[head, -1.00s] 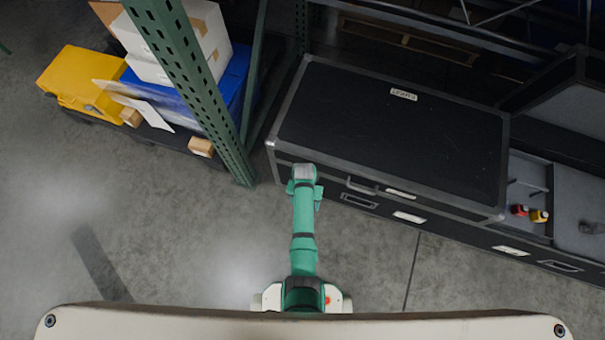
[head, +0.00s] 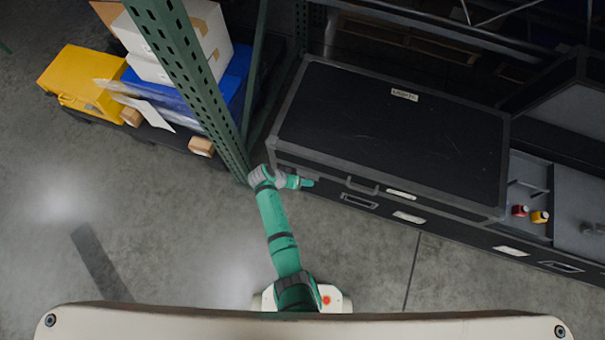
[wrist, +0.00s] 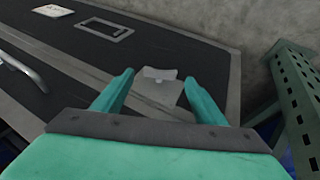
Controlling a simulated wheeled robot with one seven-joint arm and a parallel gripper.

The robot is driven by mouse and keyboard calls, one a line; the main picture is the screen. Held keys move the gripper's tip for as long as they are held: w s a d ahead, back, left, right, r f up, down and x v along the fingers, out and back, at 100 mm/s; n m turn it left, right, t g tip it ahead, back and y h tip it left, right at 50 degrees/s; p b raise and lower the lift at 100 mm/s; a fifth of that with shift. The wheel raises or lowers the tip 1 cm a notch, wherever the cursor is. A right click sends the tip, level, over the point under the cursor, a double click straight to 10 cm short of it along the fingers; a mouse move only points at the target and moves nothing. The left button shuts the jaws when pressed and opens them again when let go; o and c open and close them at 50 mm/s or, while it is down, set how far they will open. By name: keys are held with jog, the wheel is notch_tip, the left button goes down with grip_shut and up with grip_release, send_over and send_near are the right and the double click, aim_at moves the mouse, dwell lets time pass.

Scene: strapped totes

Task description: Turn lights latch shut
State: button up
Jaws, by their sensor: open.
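The lights case (head: 395,135) is a black trunk with grey edging and a small white label on its closed lid. It fills the middle of the head view. Its front face (wrist: 65,75) shows in the wrist view. A small grey latch (wrist: 166,92) sits on the case's metal edging there; I cannot tell how far it is turned. My gripper (head: 306,183) is at the left end of the case front, in front of the latch in the head view. In the wrist view my gripper (wrist: 158,78) is open, with the latch between its green fingertips. Contact is unclear.
A green rack upright (head: 190,85) stands close left of my arm and shows at right in the wrist view (wrist: 297,100). A yellow case (head: 82,82) and boxes lie beyond it. An open case (head: 575,190) with red and yellow items is at right. Front floor is clear.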

jog(key=shift+x, duration=1.8)
jog(key=shift+s, duration=0.1)
jog(key=shift+c, duration=0.3)
jog(key=c, duration=1)
jog(key=shift+s+d+r+m+t+y, duration=0.1)
jog(key=shift+d+m+t+y, duration=0.15)
jog(key=shift+y, duration=0.8)
jog(key=shift+s+d+m+t+y, duration=0.15)
jog(key=shift+m+t+y, duration=0.1)
jog(key=shift+y, duration=0.8)
jog(key=shift+w, duration=0.1)
jog(key=o, duration=1.1)
jog(key=shift+c, duration=0.2)
